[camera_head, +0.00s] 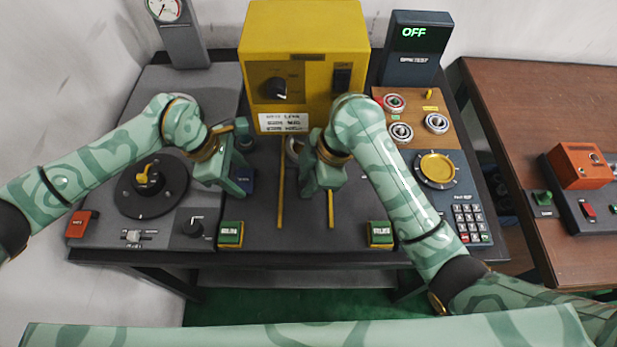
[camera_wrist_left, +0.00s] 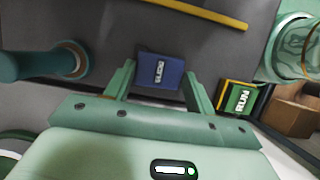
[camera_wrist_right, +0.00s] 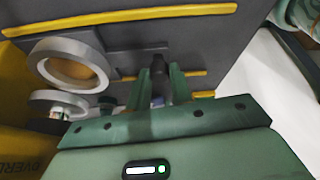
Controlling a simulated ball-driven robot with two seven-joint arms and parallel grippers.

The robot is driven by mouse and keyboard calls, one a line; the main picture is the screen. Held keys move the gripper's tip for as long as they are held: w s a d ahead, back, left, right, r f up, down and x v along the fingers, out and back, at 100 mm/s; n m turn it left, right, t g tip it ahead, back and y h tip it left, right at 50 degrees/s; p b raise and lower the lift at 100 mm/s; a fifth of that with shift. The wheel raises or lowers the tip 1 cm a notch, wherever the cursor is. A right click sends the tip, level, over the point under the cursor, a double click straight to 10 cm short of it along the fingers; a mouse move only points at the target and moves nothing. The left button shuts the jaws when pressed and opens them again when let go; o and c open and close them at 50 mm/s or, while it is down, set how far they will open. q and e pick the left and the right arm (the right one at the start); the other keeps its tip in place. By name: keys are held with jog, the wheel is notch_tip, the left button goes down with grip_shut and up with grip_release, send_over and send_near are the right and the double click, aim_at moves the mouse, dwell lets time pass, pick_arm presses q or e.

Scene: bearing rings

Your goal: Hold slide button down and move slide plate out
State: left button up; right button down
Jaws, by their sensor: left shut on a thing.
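The blue slide button (camera_wrist_left: 160,72) lies between the fingers of my left gripper (camera_wrist_left: 158,80), which is shut on its sides. In the head view my left gripper (camera_head: 238,187) mostly covers the button (camera_head: 247,176). My right gripper (camera_head: 318,192) is low over the dark slide plate, between two yellow rails. In the right wrist view its fingers (camera_wrist_right: 161,78) stand a little apart on either side of a dark post; I cannot tell whether they grip it. The dark slide plate (camera_wrist_right: 130,45) shows there beside a grey ring (camera_wrist_right: 72,64).
A yellow press housing (camera_head: 307,45) stands behind the rails (camera_head: 281,195). Green buttons stand at the front left (camera_head: 231,234) and front right (camera_head: 381,234). A wooden ring board (camera_head: 420,117) and keypad (camera_head: 470,222) are at right. The front stretch between the green buttons is clear.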

pick_arm(q)
jog(key=shift+a, duration=0.1)
pick_arm(e)
jog(key=s, duration=1.5)
jog(key=shift+a+r, duration=0.15)
jog(key=shift+a, duration=0.15)
jog(key=shift+s, duration=0.1)
jog(key=c, duration=1.3)
grip_release()
jog(key=shift+o, duration=0.2)
jog(key=shift+d, duration=0.1)
